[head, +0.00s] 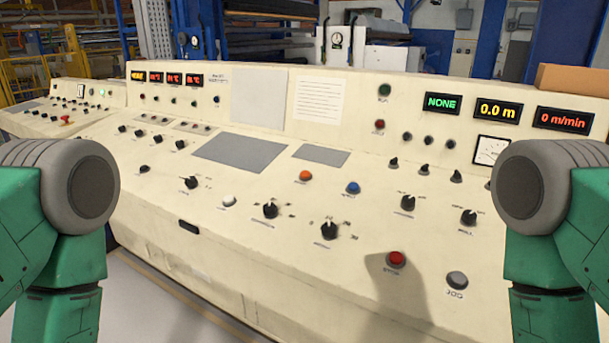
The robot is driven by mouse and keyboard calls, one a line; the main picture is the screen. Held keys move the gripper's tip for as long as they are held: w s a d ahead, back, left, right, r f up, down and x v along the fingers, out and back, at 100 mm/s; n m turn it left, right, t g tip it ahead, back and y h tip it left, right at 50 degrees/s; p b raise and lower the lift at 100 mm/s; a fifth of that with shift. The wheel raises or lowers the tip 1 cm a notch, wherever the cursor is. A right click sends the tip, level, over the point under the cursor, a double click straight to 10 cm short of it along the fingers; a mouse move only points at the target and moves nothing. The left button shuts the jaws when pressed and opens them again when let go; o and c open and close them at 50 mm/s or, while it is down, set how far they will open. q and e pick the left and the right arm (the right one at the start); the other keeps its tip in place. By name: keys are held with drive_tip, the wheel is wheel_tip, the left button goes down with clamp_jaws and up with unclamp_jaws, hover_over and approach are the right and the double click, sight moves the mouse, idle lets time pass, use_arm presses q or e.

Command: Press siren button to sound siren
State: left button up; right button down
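A cream control console fills the view, with many buttons and knobs. I cannot read which button is labelled siren. On its sloped desk are an orange button (305,176), a blue button (353,188) and a white button (229,202). Nearer the front edge are a red button (396,259), whose label seems to read STOP, and a grey button (457,280), whose label seems to read JOG. My green arms show at the left and right edges. Neither gripper is in view, and nothing of mine visibly touches a button.
Black rotary knobs (270,209) stand up among the buttons. The raised back panel carries a green button (384,90), another red button (380,125) and lit displays (498,110). A cardboard box (572,80) sits on top at right. Space above the desk is clear.

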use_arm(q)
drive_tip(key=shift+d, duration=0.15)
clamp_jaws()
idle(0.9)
